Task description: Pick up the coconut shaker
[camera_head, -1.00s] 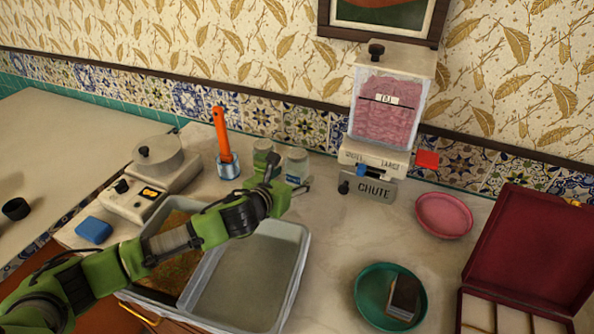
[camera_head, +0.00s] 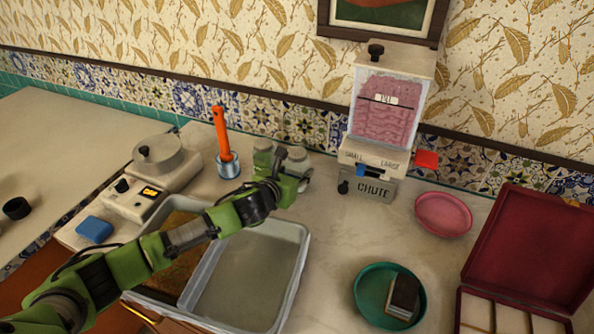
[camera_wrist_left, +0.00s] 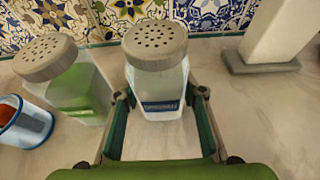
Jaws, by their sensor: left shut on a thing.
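The coconut shaker (camera_wrist_left: 157,75) is a clear jar with white contents, a grey perforated lid and a blue label whose lettering is too small to read surely. In the left wrist view it stands upright between the fingers of my left gripper (camera_wrist_left: 160,118), which is shut on it. In the head view the gripper (camera_head: 290,178) partly hides this shaker (camera_head: 298,156). I cannot tell whether its base touches the counter. A second shaker (camera_wrist_left: 80,92) with green contents stands just left of it; it also shows in the head view (camera_head: 263,147). My right gripper is out of view.
The dispenser (camera_head: 384,120) stands to the right. Trays (camera_head: 305,240) lie under my left arm. Pink (camera_head: 443,233) and teal (camera_head: 358,290) dishes sit at the right. The tiled wall is close behind.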

